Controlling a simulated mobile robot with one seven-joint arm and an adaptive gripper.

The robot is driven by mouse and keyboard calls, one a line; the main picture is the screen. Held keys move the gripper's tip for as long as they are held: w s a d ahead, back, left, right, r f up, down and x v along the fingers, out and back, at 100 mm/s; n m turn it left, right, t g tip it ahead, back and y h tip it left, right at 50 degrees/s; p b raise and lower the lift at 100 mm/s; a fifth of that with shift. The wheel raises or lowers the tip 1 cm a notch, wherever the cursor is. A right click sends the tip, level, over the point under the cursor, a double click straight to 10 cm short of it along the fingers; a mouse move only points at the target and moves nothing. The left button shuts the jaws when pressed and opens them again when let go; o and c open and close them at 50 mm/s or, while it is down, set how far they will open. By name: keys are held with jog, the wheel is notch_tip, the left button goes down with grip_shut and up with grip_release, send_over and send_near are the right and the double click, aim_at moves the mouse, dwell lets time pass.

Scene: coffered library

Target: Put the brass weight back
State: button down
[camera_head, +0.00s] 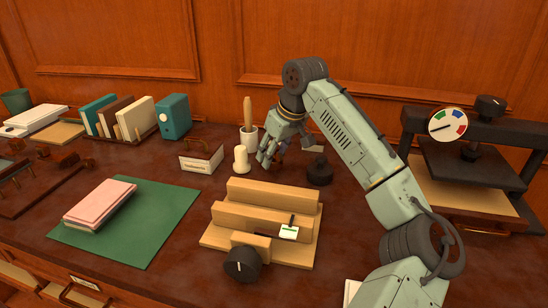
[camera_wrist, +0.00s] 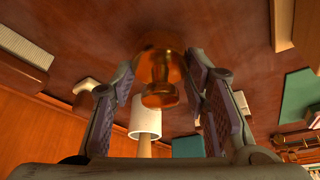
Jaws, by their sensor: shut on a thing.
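The brass weight (camera_wrist: 160,68) shows in the wrist view, a shiny orange-gold piece with a wide round body and a narrower knob toward the camera. My gripper (camera_wrist: 165,85) is shut on it, with one padded finger on each side. In the head view my gripper (camera_head: 268,160) points down over the desk, just right of a white candle-like cylinder (camera_head: 241,160). The weight is mostly hidden there by the fingers. I cannot tell whether it touches the desk or hangs just above it.
A white cup (camera_head: 249,136) with a wooden handle, a dark round knobbed piece (camera_head: 319,171) and a label holder (camera_head: 201,160) stand close by. A stepped wooden block (camera_head: 265,215) lies in front. A press (camera_head: 470,165) stands right; a green mat (camera_head: 150,225) lies left.

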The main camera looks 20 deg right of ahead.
jog(key=shift+f, duration=0.85)
jog(key=shift+f, duration=0.1)
jog(key=c, duration=0.9)
grip_release()
jog(key=b+v, duration=0.1)
jog(key=v, duration=1.1)
